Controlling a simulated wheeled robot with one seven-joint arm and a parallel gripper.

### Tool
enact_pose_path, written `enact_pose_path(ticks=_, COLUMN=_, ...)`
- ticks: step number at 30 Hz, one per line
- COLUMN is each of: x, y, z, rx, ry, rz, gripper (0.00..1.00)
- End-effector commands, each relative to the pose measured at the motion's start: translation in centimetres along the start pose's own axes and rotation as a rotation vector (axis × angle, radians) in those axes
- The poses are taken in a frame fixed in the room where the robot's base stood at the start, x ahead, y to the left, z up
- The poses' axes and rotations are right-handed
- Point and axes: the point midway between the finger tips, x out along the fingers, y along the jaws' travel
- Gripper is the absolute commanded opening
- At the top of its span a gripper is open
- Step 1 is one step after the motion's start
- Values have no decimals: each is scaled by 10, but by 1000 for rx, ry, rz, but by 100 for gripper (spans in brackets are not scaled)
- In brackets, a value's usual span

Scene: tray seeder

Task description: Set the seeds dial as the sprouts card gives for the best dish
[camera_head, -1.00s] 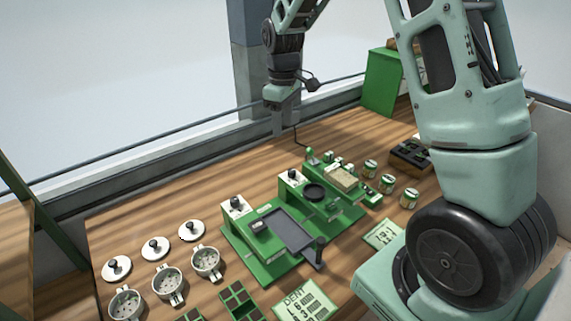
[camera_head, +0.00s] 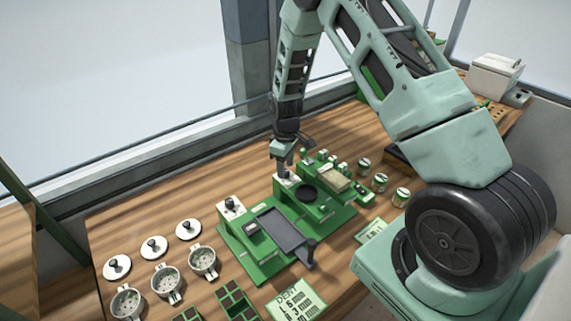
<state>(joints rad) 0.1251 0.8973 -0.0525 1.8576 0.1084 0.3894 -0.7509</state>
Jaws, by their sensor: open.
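The green seeder machine (camera_head: 262,262) stands mid-table. Its left white panel carries a black dial knob (camera_head: 231,205). A second white dial panel (camera_head: 292,183) is further right, its knob hidden behind my gripper (camera_head: 282,172). My gripper is open and points down just over that panel; I cannot tell whether it touches the knob. Three strainer-like dishes with specks inside stand at the left: one at front (camera_head: 127,303), a middle one (camera_head: 167,284) and a right one (camera_head: 203,262). A printed card (camera_head: 297,301) lies at the front; another card (camera_head: 371,231) is partly hidden by my arm. Their small print is unreadable.
Three white lids with black knobs (camera_head: 154,248) lie behind the dishes. Green compartment boxes (camera_head: 236,302) are at the front edge. Several small jars (camera_head: 380,182) stand right of the machine. The back-left table top is clear.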

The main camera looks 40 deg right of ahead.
Motion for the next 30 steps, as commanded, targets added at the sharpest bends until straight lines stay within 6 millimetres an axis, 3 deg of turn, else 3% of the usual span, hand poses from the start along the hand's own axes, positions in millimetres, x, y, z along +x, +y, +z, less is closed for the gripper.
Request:
enact_pose_path(ticks=6, x=12, y=0, z=0, rx=-1, ry=-1, rz=0, gripper=46)
enact_pose_path(ticks=14, x=14, y=0, z=0, rx=-1, ry=0, rz=0, gripper=46)
enact_pose_path(ticks=19, x=14, y=0, z=0, rx=-1, ry=0, rz=0, gripper=1)
enact_pose_path(ticks=30, x=14, y=0, z=0, rx=37, ry=1, rz=1, gripper=1)
